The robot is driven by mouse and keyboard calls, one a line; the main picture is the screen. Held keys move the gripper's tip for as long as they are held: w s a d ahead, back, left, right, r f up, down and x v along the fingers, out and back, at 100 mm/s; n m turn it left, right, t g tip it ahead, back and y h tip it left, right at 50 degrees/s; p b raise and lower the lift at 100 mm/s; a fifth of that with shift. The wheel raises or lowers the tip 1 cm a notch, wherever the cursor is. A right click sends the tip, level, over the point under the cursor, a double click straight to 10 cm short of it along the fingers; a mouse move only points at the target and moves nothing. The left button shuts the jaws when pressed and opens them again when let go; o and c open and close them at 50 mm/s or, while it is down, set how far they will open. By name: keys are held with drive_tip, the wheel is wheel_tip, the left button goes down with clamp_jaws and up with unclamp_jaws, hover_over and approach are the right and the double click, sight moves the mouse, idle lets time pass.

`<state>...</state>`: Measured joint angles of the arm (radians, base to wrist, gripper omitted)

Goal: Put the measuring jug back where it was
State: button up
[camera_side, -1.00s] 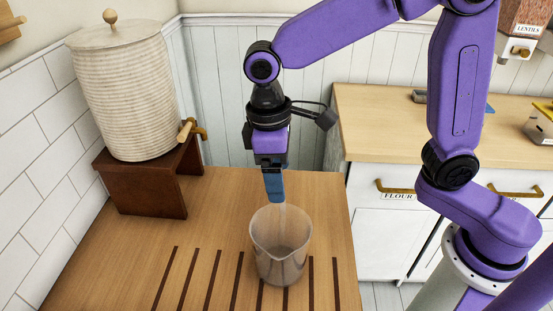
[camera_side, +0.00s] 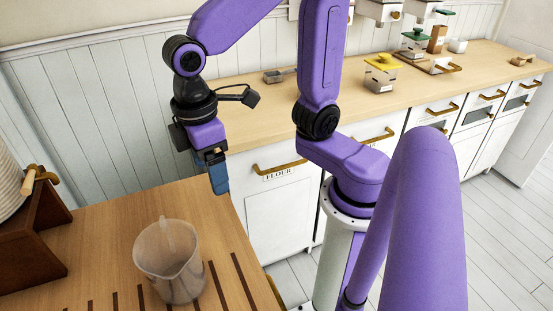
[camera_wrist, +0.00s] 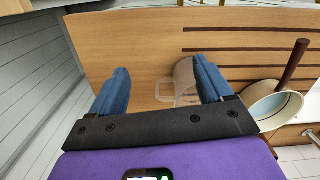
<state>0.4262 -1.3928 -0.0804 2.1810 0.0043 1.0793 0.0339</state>
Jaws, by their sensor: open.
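The measuring jug (camera_side: 170,265) is clear and stands upright on the wooden counter (camera_side: 95,240), over the near ends of the dark strips. Its handle points to the back. My gripper (camera_side: 219,178) is above and to the right of the jug in the side view, apart from it, with blue fingers pointing down. In the wrist view my gripper (camera_wrist: 161,66) has its fingers spread with nothing held. The jug (camera_wrist: 184,75) shows there beyond the right finger, which hides part of it, with its handle toward the gap.
A dark wooden stand (camera_side: 35,245) carries a ribbed crock at the left. A white cabinet with a wooden top (camera_side: 250,115) stands behind, holding a yellow-lidded container (camera_side: 380,72). In the wrist view a round beige vessel (camera_wrist: 275,105) is at the right.

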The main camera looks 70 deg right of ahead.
drive_tip(key=s+d+f+n, duration=0.2)
drive_tip(key=s+d+f, duration=0.1)
drive_tip(key=s+d, duration=0.6)
drive_tip(key=shift+s+y, duration=0.25)
drive_tip(key=shift+y, duration=0.15)
